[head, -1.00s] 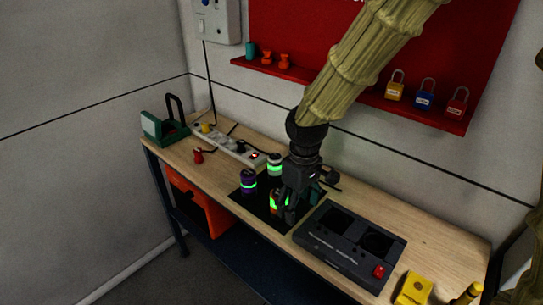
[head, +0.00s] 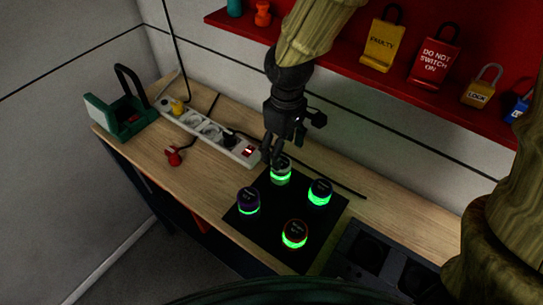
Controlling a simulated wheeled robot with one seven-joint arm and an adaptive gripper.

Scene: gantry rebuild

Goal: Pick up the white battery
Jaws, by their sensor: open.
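The white battery (head: 282,176), with a glowing green band, stands upright at the back of a black mat (head: 270,233) on the bench. My gripper (head: 273,155) points down at the white battery's back left and overlaps part of it in the picture. It is open. I cannot tell whether the fingers touch the battery or are around it.
A purple battery (head: 248,201), a dark battery (head: 320,192) and an orange-red battery (head: 295,235) stand close by on the mat. A white power strip (head: 211,131) lies behind left. A dark charger box (head: 365,254) is at the right. A red shelf (head: 400,87) with padlocks hangs above.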

